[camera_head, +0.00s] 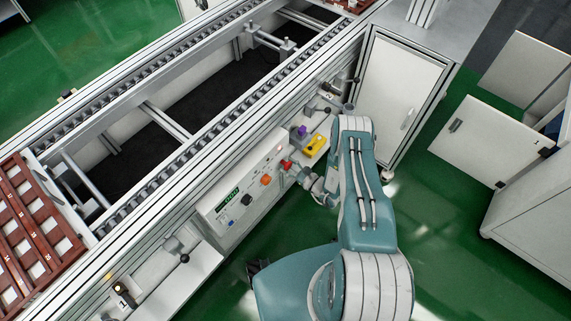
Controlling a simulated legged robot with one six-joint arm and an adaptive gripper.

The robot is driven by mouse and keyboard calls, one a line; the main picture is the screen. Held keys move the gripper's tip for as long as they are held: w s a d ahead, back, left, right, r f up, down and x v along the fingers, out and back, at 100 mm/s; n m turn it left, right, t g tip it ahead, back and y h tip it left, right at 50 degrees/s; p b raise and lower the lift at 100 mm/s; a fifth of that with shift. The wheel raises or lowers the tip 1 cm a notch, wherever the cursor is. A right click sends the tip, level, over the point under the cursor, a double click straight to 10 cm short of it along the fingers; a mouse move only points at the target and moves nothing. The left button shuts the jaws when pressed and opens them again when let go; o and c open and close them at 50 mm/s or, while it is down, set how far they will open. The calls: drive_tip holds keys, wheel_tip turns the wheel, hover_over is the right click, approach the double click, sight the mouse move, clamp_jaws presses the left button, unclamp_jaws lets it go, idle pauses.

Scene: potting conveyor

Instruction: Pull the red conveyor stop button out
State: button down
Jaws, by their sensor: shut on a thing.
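The red stop button (286,165) shows at the right end of the light grey control panel (248,192) on the conveyor's side. My gripper (294,171) is at the button, coming from the right, and is shut on it. The fingers are small in the picture and partly cover the button. How far the button stands out from the panel I cannot tell. My teal arm comes from the lower right and hides part of the conveyor's side.
The panel also bears an orange button (266,181), a dark knob (246,200) and a lit green display (229,197). A yellow box (315,145) stands right of the panel. A white cabinet (402,84) and open green floor (440,210) lie to the right.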

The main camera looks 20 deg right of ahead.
drive_tip(key=shift+c, duration=0.5)
unclamp_jaws()
drive_tip(key=shift+s, duration=0.1)
drive_tip(key=shift+d, duration=0.1)
drive_tip(key=v, duration=1.2)
drive_tip(key=shift+f, duration=0.1)
